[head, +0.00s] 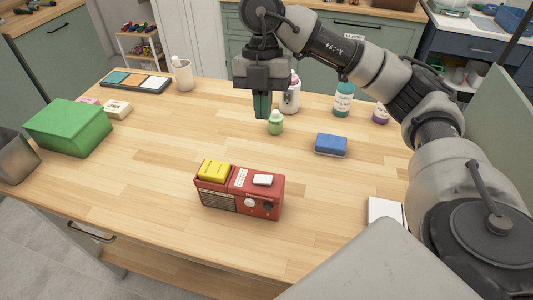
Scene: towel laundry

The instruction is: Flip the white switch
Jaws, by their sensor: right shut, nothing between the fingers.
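A red box-shaped device (240,190) stands on the wooden table near the middle front. On its top are a yellow block-like part (214,170) at the left and a small white switch (263,180) at the right. Which way the white switch is set I cannot tell. Round knobs show on its front face. My right gripper (262,106) points down with its fingers together and empty. It is above the table, behind the red device and apart from it. My left gripper is not in view.
A small green bottle (275,123) is close beside the right gripper, with a white bottle (291,93) behind. A blue sponge (331,145) and a teal bottle (343,99) are to the right. A green box (68,127) is at the left. The table (140,165) left of the device is clear.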

